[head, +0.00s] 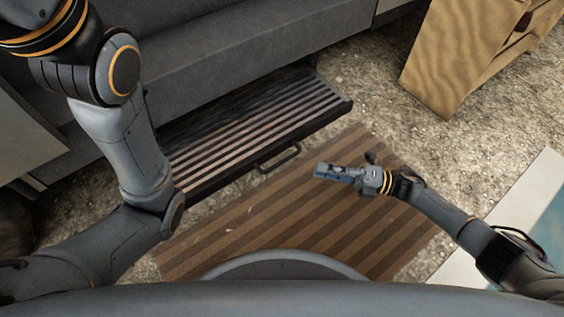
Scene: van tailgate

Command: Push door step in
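The door step (262,115) is a dark, ribbed tread sticking out from under the grey van body, with a small dark handle (278,158) on its front edge. My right gripper (318,172) hangs over the striped mat, just in front of the step and to the right of the handle, apart from it. Its fingers are small here and I cannot tell whether they are open or shut. My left arm crosses the step's left end and hides part of it. My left gripper is not in view.
A brown striped mat (330,215) lies on the gravel in front of the step. A wooden cabinet (450,60) stands at the top right. A pale board with a blue area (520,225) lies at the right. Bare gravel (390,125) lies between step and cabinet.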

